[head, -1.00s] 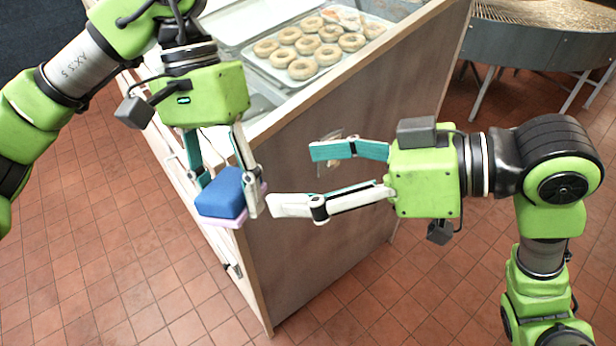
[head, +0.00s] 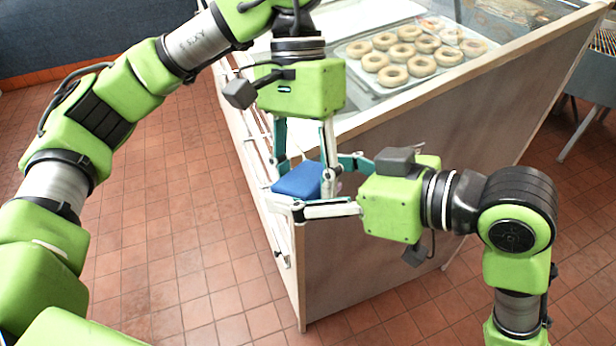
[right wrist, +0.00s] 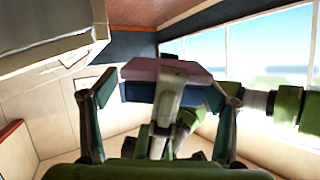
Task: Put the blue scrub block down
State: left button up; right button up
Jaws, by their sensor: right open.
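The blue scrub block (head: 298,180) is held in the air beside the front corner of the counter. It is between the fingers of my left gripper (head: 304,168), which points down and is shut on it. My right gripper (head: 308,187) comes from the right with its fingers spread, one on the near side of the block and one on the far side. In the right wrist view the block's pink layer (right wrist: 140,73) lies above its blue layer (right wrist: 137,92), between the open right fingers. A left finger stands in front of it there. Contact with the right fingers is unclear.
The wooden-sided counter (head: 400,190) stands just behind both grippers. A tray (head: 375,92) of several doughnuts lies on its top. A grey-sided piece of equipment (head: 590,80) is at the far right. The tiled floor (head: 170,230) is clear at left.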

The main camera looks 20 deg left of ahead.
jog(key=shift+a, duration=0.1)
jog(key=c, duration=1.2)
pick_arm(q)
jog(key=o, duration=1.4)
pick_arm(e)
jog(key=shift+o, duration=0.2)
jog(key=shift+w, duration=0.1)
pick_arm(q)
jog(key=shift+o, duration=0.4)
pick_arm(e)
jog(key=shift+c, duration=0.7)
